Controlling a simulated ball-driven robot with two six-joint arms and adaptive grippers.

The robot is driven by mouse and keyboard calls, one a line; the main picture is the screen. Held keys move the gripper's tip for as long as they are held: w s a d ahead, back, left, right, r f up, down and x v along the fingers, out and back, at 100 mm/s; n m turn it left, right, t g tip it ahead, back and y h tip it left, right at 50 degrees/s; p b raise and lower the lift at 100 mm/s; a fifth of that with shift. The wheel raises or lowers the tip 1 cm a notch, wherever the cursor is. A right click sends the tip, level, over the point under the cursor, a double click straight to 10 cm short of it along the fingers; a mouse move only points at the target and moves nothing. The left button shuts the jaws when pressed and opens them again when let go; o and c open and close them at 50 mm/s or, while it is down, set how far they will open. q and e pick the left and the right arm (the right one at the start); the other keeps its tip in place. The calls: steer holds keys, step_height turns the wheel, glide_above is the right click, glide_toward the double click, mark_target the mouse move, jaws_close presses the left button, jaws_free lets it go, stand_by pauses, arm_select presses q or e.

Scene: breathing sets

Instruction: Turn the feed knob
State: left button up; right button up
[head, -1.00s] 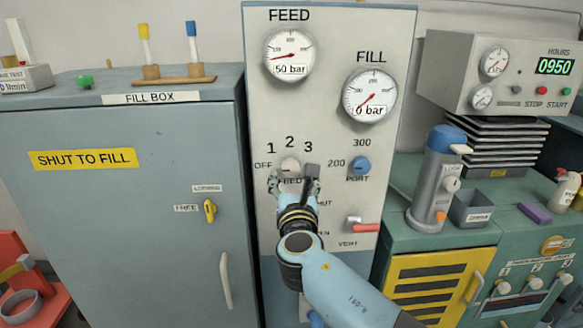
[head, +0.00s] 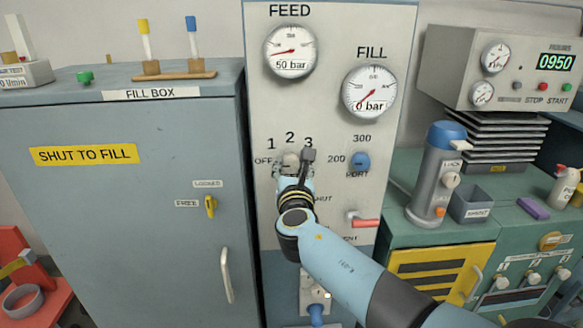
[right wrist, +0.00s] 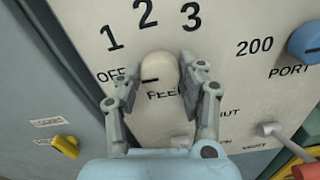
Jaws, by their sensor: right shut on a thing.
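The feed knob (head: 290,159) is a cream knob on the pale panel, ringed by OFF, 1, 2 and 3. In the right wrist view the knob (right wrist: 160,72) has a dark mark on its left side, toward OFF. My right gripper (head: 293,167) is shut on the knob, one finger on each side; its fingers also show in the right wrist view (right wrist: 161,80). The gripper partly covers the FEED label below. The FEED gauge (head: 291,50) reads 50 bar and the FILL gauge (head: 369,92) reads 0 bar. My left gripper is not in view.
A blue port knob (head: 360,161) sits right of the feed knob, and a red vent lever (head: 364,222) is below it. The grey fill box (head: 120,210) stands to the left. A green bench (head: 440,235) with a grey-blue cylinder (head: 437,175) is at the right.

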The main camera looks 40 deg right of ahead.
steer(key=shift+c, duration=0.5)
steer(key=shift+f+m+b, duration=0.15)
steer(key=shift+m+b, duration=0.55)
steer(key=shift+b, duration=0.1)
steer(key=m+b, duration=0.2)
steer(key=m, duration=0.1)
steer(key=shift+b, duration=0.4)
steer(key=shift+d+m+b, duration=0.1)
steer(key=shift+m+b, duration=1.5)
steer(key=shift+m, duration=0.6)
steer(key=o, duration=1.2)
